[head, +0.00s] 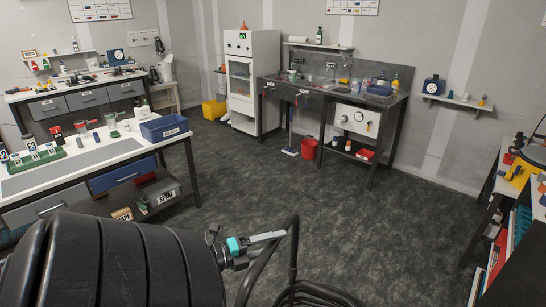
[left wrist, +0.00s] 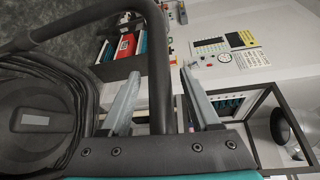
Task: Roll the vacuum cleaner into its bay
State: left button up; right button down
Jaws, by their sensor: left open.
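The vacuum cleaner is cut off at the bottom of the head view, where its dark hose or cable coils (head: 312,294) and upright dark tube handle (head: 293,250) show. In the left wrist view its round dark body (left wrist: 38,120) lies at the left, ringed by coils, and the bent tube (left wrist: 158,45) runs down between the fingers. My left gripper (head: 284,235) is open, with its grey fingers (left wrist: 158,78) on either side of the tube. I cannot tell whether they touch it. My right gripper is out of view. I cannot pick out the bay.
Dark floor (head: 370,225) lies open in the middle. A white-topped bench (head: 90,157) stands left, a sink bench (head: 330,88) with a red bucket (head: 309,148) at the back, and a cluttered bench (head: 508,190) with shelves at the right edge.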

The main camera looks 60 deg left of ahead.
pick_arm(q)
jog(key=s+a+r, duration=0.1)
jog(key=s+r, duration=0.1)
jog(key=s, duration=1.3)
jog(key=shift+a+b, duration=0.3)
jog(key=shift+b, duration=0.1)
jog(key=shift+f, duration=0.15)
